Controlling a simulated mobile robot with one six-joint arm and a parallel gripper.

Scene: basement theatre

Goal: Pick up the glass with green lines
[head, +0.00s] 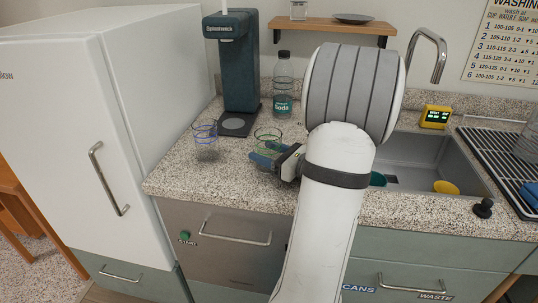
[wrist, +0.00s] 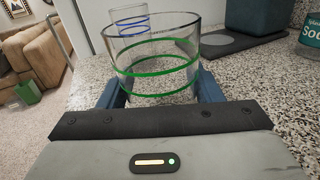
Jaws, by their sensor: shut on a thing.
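The glass with green lines (wrist: 154,68) is clear and ringed with green bands. It stands upright between the two blue fingers of my gripper (wrist: 155,92), which are shut on it. In the head view the green-lined glass (head: 268,136) shows at my gripper (head: 266,157), on or just above the speckled counter; I cannot tell whether its base touches. A second glass with blue lines (head: 205,142) stands to its left on the counter. It also shows behind the green-lined glass in the wrist view (wrist: 129,24). My fingers and wrist hide the lower part of the held glass.
A dark soda machine (head: 238,62) stands behind the glasses, with a soda bottle (head: 283,88) to its right. A sink (head: 425,165) and a dish rack (head: 500,160) lie right of my arm. A white fridge (head: 95,120) stands at left. The counter's front left is clear.

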